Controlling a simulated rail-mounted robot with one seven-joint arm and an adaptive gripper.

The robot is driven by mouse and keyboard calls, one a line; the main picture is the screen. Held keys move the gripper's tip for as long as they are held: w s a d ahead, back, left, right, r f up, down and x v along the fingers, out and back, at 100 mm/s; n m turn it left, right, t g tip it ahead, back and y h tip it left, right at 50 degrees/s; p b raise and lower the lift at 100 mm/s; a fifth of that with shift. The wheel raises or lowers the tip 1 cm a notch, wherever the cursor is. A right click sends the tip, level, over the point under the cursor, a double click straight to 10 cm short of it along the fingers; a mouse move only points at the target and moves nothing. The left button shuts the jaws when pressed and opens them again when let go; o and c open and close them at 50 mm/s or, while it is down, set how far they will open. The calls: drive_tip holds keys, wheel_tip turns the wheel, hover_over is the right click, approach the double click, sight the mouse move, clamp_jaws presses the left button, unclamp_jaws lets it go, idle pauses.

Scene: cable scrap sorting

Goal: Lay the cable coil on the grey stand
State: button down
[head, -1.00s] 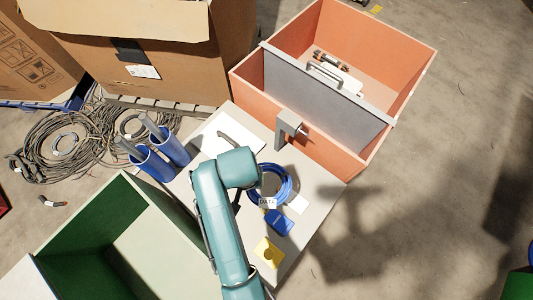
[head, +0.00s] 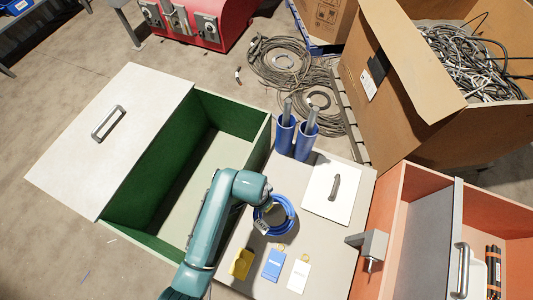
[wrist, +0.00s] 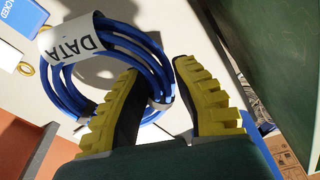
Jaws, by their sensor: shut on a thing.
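The blue cable coil (head: 288,222) with a white DATA label is at the middle of the light worktop in the head view. It fills the upper left of the wrist view (wrist: 65,88). My gripper (wrist: 157,72) has its two yellow-ridged fingers on either side of the coil's near strands and is shut on them. I cannot tell whether the coil touches the worktop. A grey block-shaped stand (head: 373,243) with a thin pin is at the worktop's right edge, by the orange bin, apart from the coil.
Yellow (head: 241,263), blue (head: 273,264) and white (head: 299,273) tags lie in front of the coil. A green bin (head: 262,135) is left, an orange bin (head: 388,215) right.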

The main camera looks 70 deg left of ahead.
wheel_tip(320, 180, down, 7)
drive_tip(key=shift+r+b, duration=0.1)
drive_tip(key=shift+b, duration=0.9)
drive_tip(key=shift+w+r, duration=0.1)
drive_tip(key=c, duration=1)
unclamp_jaws()
drive_tip(key=shift+o, duration=0.2)
drive_tip(key=r+p, duration=0.1)
drive_tip(key=r, duration=0.3)
drive_tip(key=s+r+p, duration=0.1)
drive_tip(key=r+p, duration=0.1)
drive_tip(key=r, duration=0.2)
drive_tip(key=r+p, duration=0.1)
drive_tip(key=r, duration=0.3)
drive_tip(key=shift+s+d, duration=0.2)
drive_tip(key=shift+d, duration=0.1)
